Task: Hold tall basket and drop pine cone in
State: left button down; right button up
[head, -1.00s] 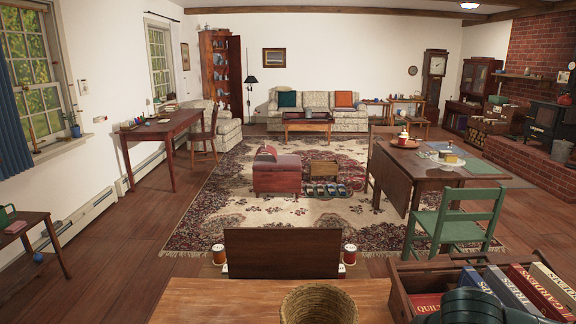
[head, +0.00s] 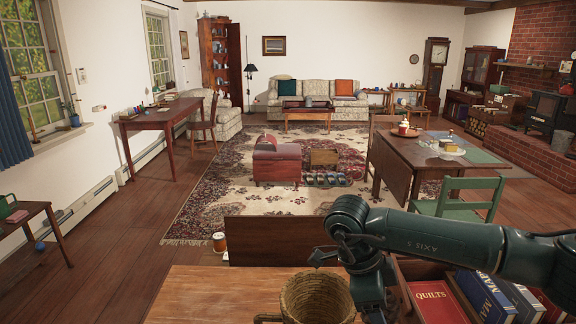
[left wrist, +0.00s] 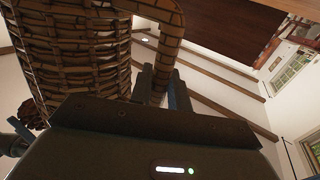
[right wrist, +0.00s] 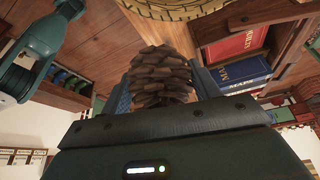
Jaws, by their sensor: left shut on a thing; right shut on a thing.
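The tall woven basket (head: 318,306) stands at the bottom middle of the head view, mouth up, on the wooden top. In the left wrist view its side (left wrist: 70,60) fills the upper left. My left gripper (left wrist: 160,85) is shut on the basket's looped handle (left wrist: 170,25). The brown pine cone (right wrist: 160,72) is between the fingers of my right gripper (right wrist: 163,82), which is shut on it. A woven rim (right wrist: 185,8) shows just beyond the cone in the right wrist view, apart from it. The pine cone is hidden in the head view.
The wooden top (head: 210,295) is clear left of the basket. A wooden crate of books, including a red one (head: 437,302), is at the right.

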jog(key=m+g, duration=0.1)
jog(key=m, duration=0.2)
jog(key=w+a+m+g+y, duration=0.1)
jog(key=m, duration=0.2)
jog(key=w+a+m+g+y, duration=0.1)
jog(key=m, duration=0.2)
jog(key=shift+w+r, duration=0.15)
jog(key=shift+r, duration=0.1)
jog(key=w+a+r+m+t+y, duration=0.1)
jog(key=w+a+m+t+y, duration=0.2)
jog(key=m, duration=0.9)
jog(key=w+a+r+m+t+y, duration=0.1)
jog(key=w+a+m+y, duration=0.2)
jog(key=m, duration=0.9)
jog(key=shift+y, duration=0.4)
jog(key=shift+s+f, duration=0.25)
jog(key=shift+f, duration=0.7)
jog(key=shift+s+f, duration=0.2)
jog(key=shift+f, duration=0.8)
jog(key=shift+s+f, duration=0.25)
jog(key=shift+f, duration=0.7)
jog(key=o, duration=1)
jog(key=shift+o, duration=0.2)
jog(key=shift+r, duration=0.15)
